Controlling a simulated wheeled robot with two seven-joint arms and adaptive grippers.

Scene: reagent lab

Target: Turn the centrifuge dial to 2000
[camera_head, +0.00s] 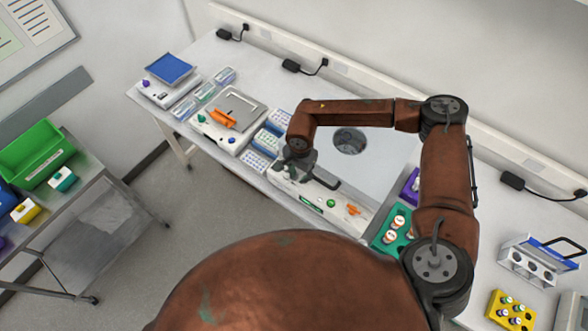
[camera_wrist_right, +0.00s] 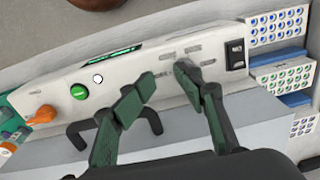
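The centrifuge (camera_head: 385,165) is a white box with a round window in its lid, under my right arm in the head view. In the right wrist view, its front panel (camera_wrist_right: 130,62) has a green button (camera_wrist_right: 79,92), a lit green display (camera_wrist_right: 98,58), a black switch (camera_wrist_right: 235,53) and grey dial markings (camera_wrist_right: 193,49). My right gripper (camera_wrist_right: 163,77) is open, with its fingers pointing at the marked area of the panel. The dial itself is not clear there; a fingertip covers part of the markings. I cannot tell whether the fingers touch it. My left gripper is not in view.
An orange knob (camera_wrist_right: 42,115) sits at the panel's left end. Racks of tubes (camera_head: 267,140) stand close beside the centrifuge. A device with an orange handle (camera_head: 222,119) is further left. A green rack with bottles (camera_head: 387,240) is at the right.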

